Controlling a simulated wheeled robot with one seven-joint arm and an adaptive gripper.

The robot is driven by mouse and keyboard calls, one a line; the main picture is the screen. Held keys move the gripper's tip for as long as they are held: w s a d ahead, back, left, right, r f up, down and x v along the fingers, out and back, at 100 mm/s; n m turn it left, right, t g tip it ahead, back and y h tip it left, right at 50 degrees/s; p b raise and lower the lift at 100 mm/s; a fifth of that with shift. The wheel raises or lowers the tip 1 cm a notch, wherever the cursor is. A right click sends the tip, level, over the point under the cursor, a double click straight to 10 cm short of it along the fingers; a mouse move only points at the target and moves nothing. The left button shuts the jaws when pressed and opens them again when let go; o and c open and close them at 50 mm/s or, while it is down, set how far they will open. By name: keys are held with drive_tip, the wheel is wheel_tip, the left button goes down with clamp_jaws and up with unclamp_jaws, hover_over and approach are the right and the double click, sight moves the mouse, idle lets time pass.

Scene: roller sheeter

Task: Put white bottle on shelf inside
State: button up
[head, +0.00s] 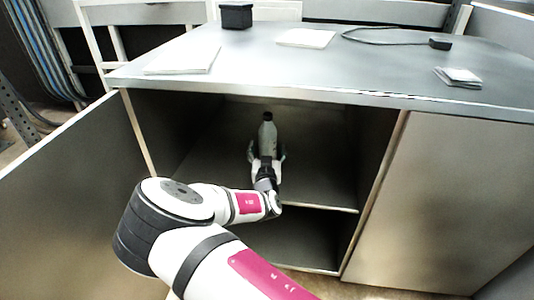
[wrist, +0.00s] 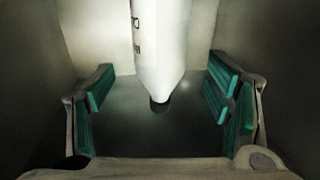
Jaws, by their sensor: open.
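The white bottle (head: 268,138), with a dark cap, is inside the open cabinet above the middle shelf (head: 320,187). It looks upright in the head view. My gripper (head: 266,155) reaches into the upper compartment at the bottle. In the wrist view, the white bottle (wrist: 163,40) lies between the green-padded fingers of my gripper (wrist: 160,77). The fingers are open, with a gap on both sides of the bottle. Its dark tip points toward the palm. The bottle's base is hard to make out, so I cannot tell whether it touches the shelf.
The cabinet's left door (head: 70,205) stands open; the right door (head: 440,200) is shut. A lower compartment (head: 295,240) lies under the shelf. The shelf right of the bottle is clear. The grey top (head: 260,65) holds papers, a black box (head: 236,16) and a cable.

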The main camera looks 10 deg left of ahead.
drive_tip(key=shift+s+d+p, duration=0.15)
drive_tip(key=shift+s+p, duration=0.05)
drive_tip(key=shift+s, duration=0.9)
drive_tip(key=shift+s+d+p, duration=0.1)
drive_tip(key=shift+s+p, duration=0.1)
drive_tip(key=shift+s, duration=0.9)
drive_tip(key=s+d+r+m+g+h, duration=0.2)
drive_tip(key=s+d+m+g, duration=0.1)
drive_tip(key=d+g, duration=0.3)
drive_tip(key=s+d+r+m+g+h, duration=0.1)
drive_tip(key=s+d+r+m+g, duration=0.15)
drive_tip(key=d, duration=0.55)
drive_tip(key=s+d+r+n+g+y, duration=0.1)
drive_tip(key=s+d+r+g+y, duration=0.15)
drive_tip(key=s+r, duration=0.6)
drive_tip(key=s+d+r+n+g+y, duration=0.1)
drive_tip(key=s+d+r+g, duration=0.4)
drive_tip(key=s, duration=0.7)
drive_tip(key=s+d+r+h, duration=0.1)
drive_tip(key=s+d, duration=0.1)
drive_tip(key=s, duration=0.6)
drive_tip(key=s+d+r+n+g, duration=0.1)
drive_tip(key=s+d+r, duration=0.1)
drive_tip(key=s, duration=0.6)
drive_tip(key=s+d+r+n+h, duration=0.1)
drive_tip(key=s+d+r, duration=0.1)
drive_tip(key=s, duration=0.6)
drive_tip(key=shift+s+d+g+h, duration=0.15)
drive_tip(key=shift+d+g+h, duration=0.2)
drive_tip(key=shift+d, duration=0.2)
